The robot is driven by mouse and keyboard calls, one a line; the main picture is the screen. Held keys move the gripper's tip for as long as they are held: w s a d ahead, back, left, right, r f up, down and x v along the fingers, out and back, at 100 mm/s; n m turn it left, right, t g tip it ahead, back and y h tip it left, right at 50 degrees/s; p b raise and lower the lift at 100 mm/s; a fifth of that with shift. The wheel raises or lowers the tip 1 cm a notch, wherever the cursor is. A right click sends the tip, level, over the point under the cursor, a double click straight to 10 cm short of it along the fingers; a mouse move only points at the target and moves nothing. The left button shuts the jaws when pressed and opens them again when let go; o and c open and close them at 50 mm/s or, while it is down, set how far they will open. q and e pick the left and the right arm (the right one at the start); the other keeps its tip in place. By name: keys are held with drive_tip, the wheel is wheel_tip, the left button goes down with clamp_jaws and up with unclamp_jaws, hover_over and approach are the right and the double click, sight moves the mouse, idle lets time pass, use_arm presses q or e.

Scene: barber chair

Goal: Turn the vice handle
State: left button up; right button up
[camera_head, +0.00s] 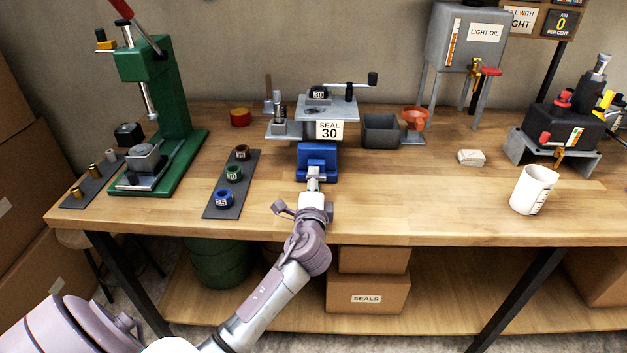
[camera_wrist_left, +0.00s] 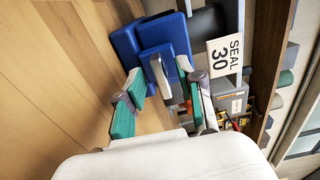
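The blue vice (camera_head: 317,160) stands at the front middle of the bench, below a grey plate with a "SEAL 30" label. In the left wrist view the vice's blue jaws (camera_wrist_left: 158,38) are close ahead. Its grey metal handle (camera_wrist_left: 160,78) points toward me. My left gripper (camera_head: 313,184) reaches the front of the vice from the bench edge. Its fingers (camera_wrist_left: 160,76) with teal pads stand apart, one on each side of the handle. A gap shows on the left finger's side; contact on the other side is unclear. My right gripper is out of view.
A grey mat (camera_head: 225,200) with several coloured rings lies left of the vice. A green press (camera_head: 175,110) stands farther left. A dark bin (camera_head: 381,131) is to the right, and a white measuring cup (camera_head: 533,190) stands farther right.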

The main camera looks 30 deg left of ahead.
use_arm(q)
drive_tip(key=v, duration=1.1)
drive_tip(key=shift+s, duration=0.2)
